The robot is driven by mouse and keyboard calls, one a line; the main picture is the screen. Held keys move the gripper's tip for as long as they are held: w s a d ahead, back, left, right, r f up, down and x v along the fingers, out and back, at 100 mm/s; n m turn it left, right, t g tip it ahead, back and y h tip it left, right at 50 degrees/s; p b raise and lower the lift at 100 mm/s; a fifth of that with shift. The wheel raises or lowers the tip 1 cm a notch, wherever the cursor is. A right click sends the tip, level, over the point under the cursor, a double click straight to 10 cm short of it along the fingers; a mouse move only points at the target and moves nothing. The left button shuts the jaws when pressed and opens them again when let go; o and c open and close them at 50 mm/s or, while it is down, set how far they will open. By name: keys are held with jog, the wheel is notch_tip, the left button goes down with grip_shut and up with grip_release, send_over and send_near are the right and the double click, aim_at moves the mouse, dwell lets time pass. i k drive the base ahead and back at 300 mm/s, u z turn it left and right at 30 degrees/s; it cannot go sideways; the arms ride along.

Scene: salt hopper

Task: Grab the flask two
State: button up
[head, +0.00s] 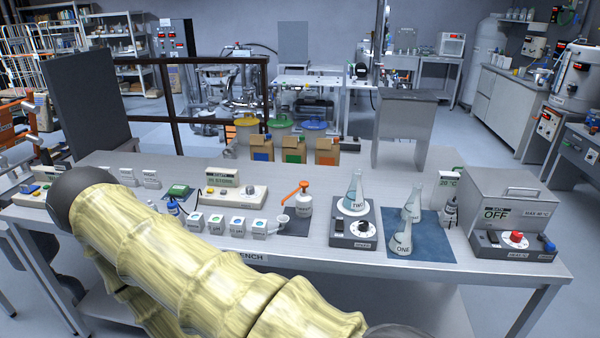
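The flask marked TWO (355,196) is a clear conical flask with liquid in it. It stands upright on the round white plate of a dark grey stirrer unit (354,239), right of the bench's middle. The flask marked ONE (402,243) stands on a blue mat (434,246) to the right. Another conical flask (412,208) stands just behind it, its label too small to read. My arm, in a pale yellow sleeve, crosses the lower left foreground. My gripper is not in view.
A grey bath unit (515,203) with a red knob fills the bench's right end. Left of flask TWO stand a white bottle with an orange pump (304,204), several small labelled containers and a beige control box (236,194). Cardboard boxes (294,150) stand behind.

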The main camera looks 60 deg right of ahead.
aim_at(354, 200)
jog(key=u, duration=0.1)
jog(key=i, duration=1.85)
jog(key=z, duration=1.9)
